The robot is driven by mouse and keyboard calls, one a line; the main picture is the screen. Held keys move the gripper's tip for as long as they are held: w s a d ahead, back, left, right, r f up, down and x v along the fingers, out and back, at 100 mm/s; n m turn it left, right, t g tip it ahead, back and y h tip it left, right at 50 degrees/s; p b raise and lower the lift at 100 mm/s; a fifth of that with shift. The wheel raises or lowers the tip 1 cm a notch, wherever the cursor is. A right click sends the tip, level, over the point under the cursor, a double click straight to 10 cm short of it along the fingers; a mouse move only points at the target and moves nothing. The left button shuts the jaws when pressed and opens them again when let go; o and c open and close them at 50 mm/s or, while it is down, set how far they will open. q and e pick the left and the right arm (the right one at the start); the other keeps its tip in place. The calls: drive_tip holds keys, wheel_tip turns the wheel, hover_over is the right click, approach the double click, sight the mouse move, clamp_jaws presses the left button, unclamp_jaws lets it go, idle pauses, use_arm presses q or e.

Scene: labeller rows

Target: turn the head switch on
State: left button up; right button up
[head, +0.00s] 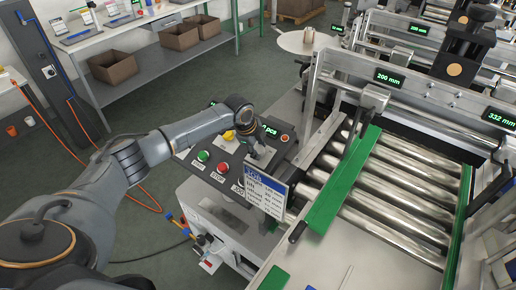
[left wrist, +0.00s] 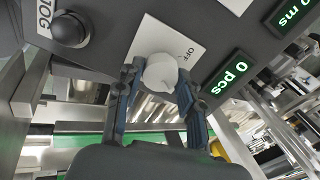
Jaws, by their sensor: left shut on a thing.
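The head switch is a pale round knob (left wrist: 161,70) on a white plate (left wrist: 150,38) marked "OFF" in the left wrist view. Other marks on the plate are not readable. My left gripper (left wrist: 160,78) has its two blue fingers on either side of the knob, shut on it. In the head view my left gripper (head: 257,156) points down at the control panel (head: 213,172), and the knob is hidden behind it. Which way the knob is turned I cannot tell. My right gripper is not in view.
A green button (head: 203,155), a red button (head: 221,167) and a yellow one (head: 229,135) sit near my gripper. A black JOG button (left wrist: 70,29) and a "0 pcs" display (left wrist: 229,79) flank the switch. A printed card (head: 265,190) stands at the panel's front, beside the roller conveyor (head: 395,205).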

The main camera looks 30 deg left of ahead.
use_arm(q)
drive_tip(key=shift+m, duration=1.1)
drive_tip(key=o, duration=1.2)
drive_tip(key=shift+s+r, duration=0.1)
drive_tip(key=shift+r, duration=0.25)
drive_tip(key=v, duration=1.1)
drive_tip(key=shift+r, duration=0.15)
